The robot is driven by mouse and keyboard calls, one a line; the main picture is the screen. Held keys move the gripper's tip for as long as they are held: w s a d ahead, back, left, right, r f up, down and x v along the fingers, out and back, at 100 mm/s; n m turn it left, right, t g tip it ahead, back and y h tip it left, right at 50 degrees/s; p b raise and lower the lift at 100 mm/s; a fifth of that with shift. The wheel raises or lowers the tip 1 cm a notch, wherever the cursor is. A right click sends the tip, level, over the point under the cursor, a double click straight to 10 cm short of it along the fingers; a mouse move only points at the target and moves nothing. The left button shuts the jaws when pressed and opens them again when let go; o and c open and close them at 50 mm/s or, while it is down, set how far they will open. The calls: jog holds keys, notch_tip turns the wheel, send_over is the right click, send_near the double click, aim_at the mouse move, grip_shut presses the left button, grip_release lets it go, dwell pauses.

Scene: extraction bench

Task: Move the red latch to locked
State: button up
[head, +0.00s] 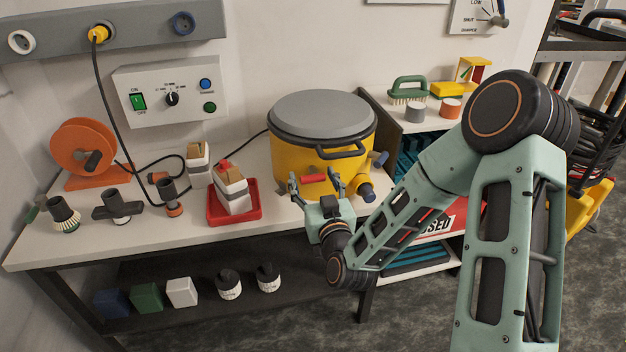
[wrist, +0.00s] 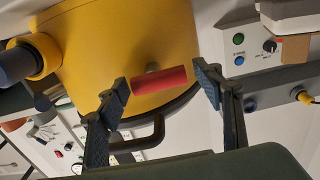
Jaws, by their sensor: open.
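The red latch (head: 313,178) is a short red bar on the front of the yellow drum (head: 290,155), below its grey lid (head: 322,113). In the wrist view the red latch (wrist: 159,80) stands out from the yellow wall on a small grey pivot. My gripper (head: 315,187) is open in front of the drum. In the wrist view its fingertips (wrist: 163,79) sit on either side of the latch. The left fingertip looks very close to one end; I cannot tell if it touches. A gap shows at the other end.
A dark handle (head: 342,152) juts from the drum just above the latch. A hose port (head: 366,191) sticks out at its lower right. A red tray (head: 256,213) with a white and brown container stands to the left. The bench front edge is close below my gripper.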

jog(key=shift+w, duration=0.1)
jog(key=c, duration=1.2)
jog(key=shift+m, duration=0.3)
jog(key=m+b, duration=0.2)
jog(key=m, duration=0.1)
jog(key=shift+d, duration=0.1)
jog(key=m, duration=0.2)
jog(key=m+b, duration=0.1)
jog(key=m, duration=0.2)
jog(key=shift+d+r, duration=0.15)
jog(key=m, duration=0.4)
jog(key=shift+w+d+m+b, duration=0.1)
jog(key=shift+d+m+b, duration=0.05)
jog(key=shift+m+b, duration=0.15)
jog(key=shift+d+r+m, duration=0.1)
jog(key=shift+d+m, duration=0.05)
jog(key=shift+m, duration=2.15)
